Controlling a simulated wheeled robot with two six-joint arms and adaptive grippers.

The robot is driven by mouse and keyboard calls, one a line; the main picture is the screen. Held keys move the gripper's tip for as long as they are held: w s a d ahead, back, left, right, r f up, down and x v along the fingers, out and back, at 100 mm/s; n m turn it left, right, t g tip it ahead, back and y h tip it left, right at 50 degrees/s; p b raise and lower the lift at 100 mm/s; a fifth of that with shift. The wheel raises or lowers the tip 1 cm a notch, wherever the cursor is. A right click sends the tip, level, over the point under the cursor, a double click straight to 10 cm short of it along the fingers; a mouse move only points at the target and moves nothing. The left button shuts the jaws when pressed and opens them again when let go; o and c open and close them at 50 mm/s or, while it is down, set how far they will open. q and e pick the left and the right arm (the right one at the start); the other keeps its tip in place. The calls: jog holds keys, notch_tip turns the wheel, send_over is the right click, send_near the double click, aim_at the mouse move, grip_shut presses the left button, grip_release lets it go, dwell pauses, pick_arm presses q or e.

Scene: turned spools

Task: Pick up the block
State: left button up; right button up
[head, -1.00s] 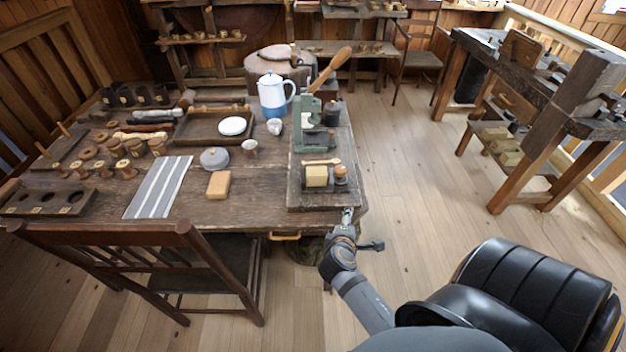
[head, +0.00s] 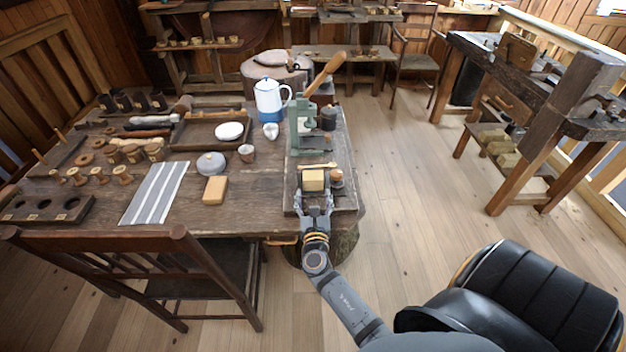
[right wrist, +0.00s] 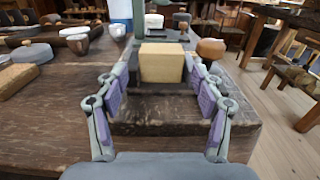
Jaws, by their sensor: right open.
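The block (head: 313,180) is a pale yellow wooden cube on the dark board under the green press, near the table's right front edge. It also shows in the right wrist view (right wrist: 162,63), straight ahead of the fingers. My right gripper (head: 314,201) is open at the near side of the block. In the right wrist view its purple-padded fingers (right wrist: 157,95) are spread wide, with the block just beyond and between the tips; no contact is clear. My left gripper is not in view.
A small round brown-topped piece (head: 336,179) stands close right of the block. A light wooden stick (head: 318,165) lies behind it. The green press (head: 303,128) rises behind. A tan block-like piece (head: 215,189) lies left on the table. A chair (head: 150,250) stands in front.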

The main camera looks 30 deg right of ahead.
aim_at(313, 181)
jog(key=shift+x, duration=1.2)
jog(key=shift+w+d, duration=0.1)
jog(key=shift+d, duration=0.05)
jog(key=p+x, duration=0.1)
jog(key=x, duration=0.3)
jog(key=shift+w+d, duration=0.3)
jog(key=shift+s+a, duration=0.1)
jog(key=shift+c, duration=0.6)
jog(key=c, duration=0.9)
jog(key=shift+o, duration=0.2)
notch_tip(313, 181, up, 10)
jog(key=p, duration=0.4)
